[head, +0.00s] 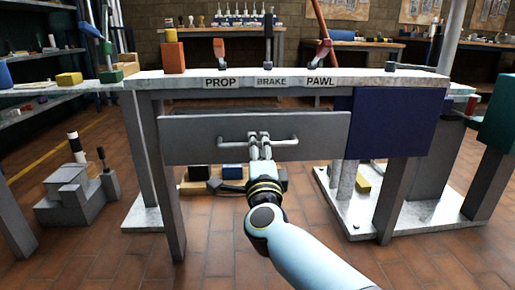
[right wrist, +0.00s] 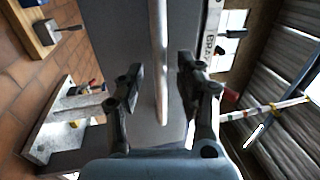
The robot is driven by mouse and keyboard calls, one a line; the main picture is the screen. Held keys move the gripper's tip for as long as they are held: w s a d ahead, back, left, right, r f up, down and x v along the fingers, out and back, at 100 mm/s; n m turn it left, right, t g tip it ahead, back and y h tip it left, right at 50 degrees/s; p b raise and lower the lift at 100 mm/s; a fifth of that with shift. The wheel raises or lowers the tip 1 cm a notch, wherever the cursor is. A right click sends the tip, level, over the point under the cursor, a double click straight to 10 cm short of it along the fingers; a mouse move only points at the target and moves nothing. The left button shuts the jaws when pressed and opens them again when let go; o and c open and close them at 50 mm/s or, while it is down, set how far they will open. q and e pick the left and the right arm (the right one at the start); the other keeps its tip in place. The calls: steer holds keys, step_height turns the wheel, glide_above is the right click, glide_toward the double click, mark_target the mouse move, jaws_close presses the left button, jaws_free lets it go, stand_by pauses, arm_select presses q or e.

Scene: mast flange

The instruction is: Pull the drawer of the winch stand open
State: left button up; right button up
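The winch stand has a pale top (head: 200,80) labelled PROP, BRAKE and PAWL. Its grey drawer front (head: 200,130) is below, overlapping part of the left leg in the head view; I cannot tell whether any gap lies behind it. A light bar handle (head: 286,143) runs across the front. My right gripper (head: 259,147) is at the middle of the handle. In the right wrist view the fingers of the right gripper (right wrist: 160,85) are apart, with the handle bar (right wrist: 159,45) between them and space visible on both sides. My left gripper is not in view.
A dark blue panel (head: 395,122) hangs right of the drawer. Levers, including an orange one (head: 219,47), stand on the top. A low wooden tray (head: 205,187) with dark blocks sits under the drawer. A grey block (head: 75,195) stands on the floor at left.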

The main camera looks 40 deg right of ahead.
steer(key=shift+x, duration=0.8)
jaws_close()
